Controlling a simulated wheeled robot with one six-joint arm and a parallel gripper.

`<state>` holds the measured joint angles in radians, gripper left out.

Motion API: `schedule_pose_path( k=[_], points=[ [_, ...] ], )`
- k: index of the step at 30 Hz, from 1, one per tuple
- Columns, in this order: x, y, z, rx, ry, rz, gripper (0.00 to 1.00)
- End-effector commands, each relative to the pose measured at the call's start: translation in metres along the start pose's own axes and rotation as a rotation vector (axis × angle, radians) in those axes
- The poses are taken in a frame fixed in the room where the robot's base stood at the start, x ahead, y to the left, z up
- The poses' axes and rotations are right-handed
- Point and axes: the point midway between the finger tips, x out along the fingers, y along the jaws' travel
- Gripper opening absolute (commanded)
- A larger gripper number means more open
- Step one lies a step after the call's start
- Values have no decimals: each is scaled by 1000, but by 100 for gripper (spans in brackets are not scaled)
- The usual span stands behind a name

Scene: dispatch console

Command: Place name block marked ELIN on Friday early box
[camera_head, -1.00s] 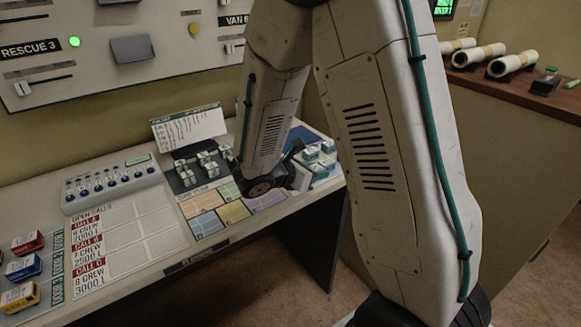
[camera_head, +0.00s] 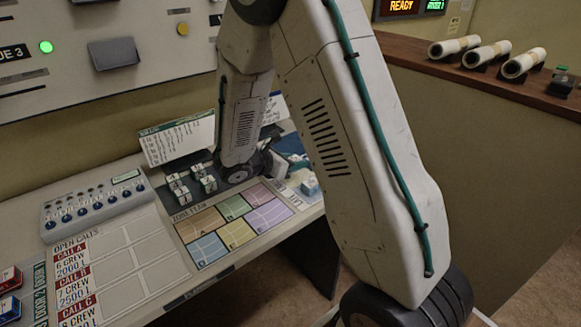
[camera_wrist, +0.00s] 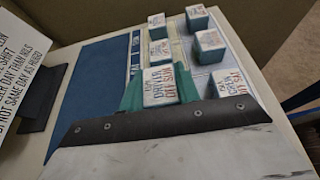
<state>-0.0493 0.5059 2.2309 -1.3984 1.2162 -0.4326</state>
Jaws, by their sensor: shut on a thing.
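My gripper (camera_wrist: 158,95) shows in the wrist view as teal fingers beyond a dark bar. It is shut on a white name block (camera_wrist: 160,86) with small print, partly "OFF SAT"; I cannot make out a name. More white blocks (camera_wrist: 229,82) stand just beyond and to the right, on a pale blue-grey board. In the head view the gripper is mostly hidden behind my arm, by the far right end of the desk. A grid of coloured boxes (camera_head: 237,232) lies on the desk in front of it; its labels are too small to tell which is Friday early.
Several white blocks (camera_head: 177,189) stand on a dark board left of my arm, before a printed card (camera_head: 178,139). A switch box (camera_head: 95,205) and an open-calls sheet (camera_head: 120,270) lie further left. The desk's front edge is close to the coloured grid.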

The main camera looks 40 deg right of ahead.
Motion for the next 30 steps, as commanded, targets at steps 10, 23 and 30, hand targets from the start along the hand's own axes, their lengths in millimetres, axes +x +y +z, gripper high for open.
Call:
schedule_pose_path(
  k=[10,23,30],
  points=[
    [15,-2,-25,2,0,-6,10],
    [14,-1,-28,0,0,-2,54],
    [13,-1,-25,2,0,-2,54]
  ],
)
